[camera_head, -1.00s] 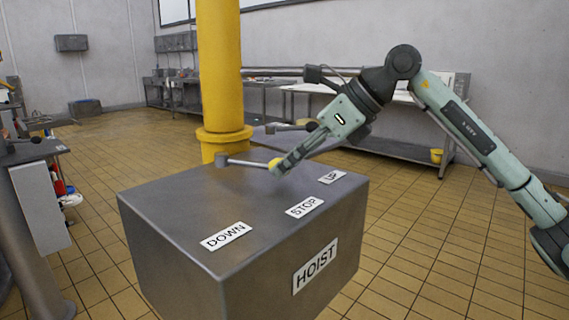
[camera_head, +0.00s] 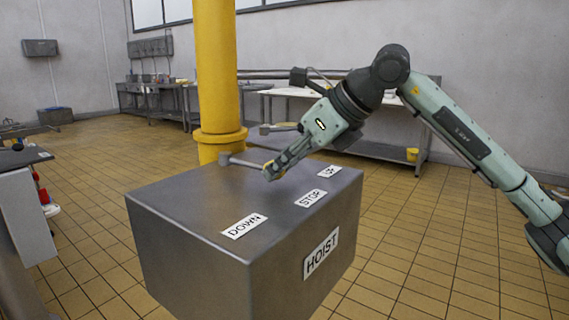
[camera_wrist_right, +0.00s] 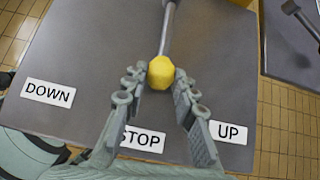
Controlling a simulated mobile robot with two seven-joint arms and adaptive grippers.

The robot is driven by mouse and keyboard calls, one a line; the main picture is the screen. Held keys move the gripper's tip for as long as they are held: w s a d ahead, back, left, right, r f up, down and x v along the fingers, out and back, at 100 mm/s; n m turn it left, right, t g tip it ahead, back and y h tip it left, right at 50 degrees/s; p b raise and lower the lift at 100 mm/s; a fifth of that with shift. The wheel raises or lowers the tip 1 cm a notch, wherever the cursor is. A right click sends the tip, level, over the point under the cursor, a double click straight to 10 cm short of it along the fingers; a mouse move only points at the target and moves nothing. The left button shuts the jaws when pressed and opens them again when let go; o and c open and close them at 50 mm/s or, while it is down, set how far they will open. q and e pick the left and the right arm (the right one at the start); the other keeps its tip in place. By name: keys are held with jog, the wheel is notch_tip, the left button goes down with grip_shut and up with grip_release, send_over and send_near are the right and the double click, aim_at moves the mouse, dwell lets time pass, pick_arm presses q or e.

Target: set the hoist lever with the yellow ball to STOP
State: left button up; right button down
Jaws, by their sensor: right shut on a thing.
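The hoist lever is a grey rod (camera_head: 246,164) on a pivot at the back of the grey metal hoist box (camera_head: 190,215), ending in a yellow ball (camera_wrist_right: 160,73). On the box top are the labels DOWN (camera_head: 244,226), STOP (camera_head: 310,198) and UP (camera_head: 330,171). In the wrist view the rod points toward the right part of the STOP label; in the head view it points between UP and STOP. My right gripper (camera_head: 271,172) is shut on the ball, with one finger on each side; the fingers hide most of it in the head view. My left gripper is out of view.
A yellow column (camera_head: 216,80) stands right behind the box. A second grey box with a similar lever (camera_head: 278,128) is behind the arm. Worktables (camera_head: 375,148) line the back wall. Tiled floor is open to the box's right.

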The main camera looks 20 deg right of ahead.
jog(key=shift+s+a, duration=0.2)
jog(key=shift+a, duration=0.1)
jog(key=shift+m, duration=0.3)
jog(key=c, duration=1.2)
grip_release()
jog(key=v, duration=1.2)
jog(key=shift+a, duration=0.15)
jog(key=shift+s, duration=0.15)
